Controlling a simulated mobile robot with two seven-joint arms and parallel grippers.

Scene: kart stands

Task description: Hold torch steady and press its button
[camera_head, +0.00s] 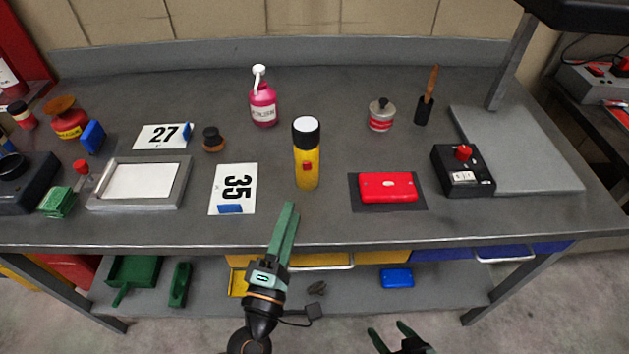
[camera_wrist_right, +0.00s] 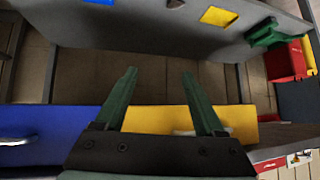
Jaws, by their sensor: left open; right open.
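The torch (camera_head: 307,160) stands upright on the grey workbench in the head view, with a yellow body, a black head and a white lens facing up. Its red button (camera_head: 307,167) is on the side facing me. My left gripper (camera_head: 288,210) is just in front of the torch, near the bench's front edge, open and apart from it. My right gripper (camera_head: 390,333) is low in front of the bench, open and empty. In the right wrist view its two green fingers (camera_wrist_right: 158,88) are spread with nothing between them. The torch does not show in that view.
On the workbench (camera_head: 330,222), a card marked 35 (camera_head: 221,185) lies left of the torch and a red box (camera_head: 388,186) on a dark mat lies right. A pink bottle (camera_head: 263,104) stands behind. Drawers (camera_head: 496,253) are under the bench edge.

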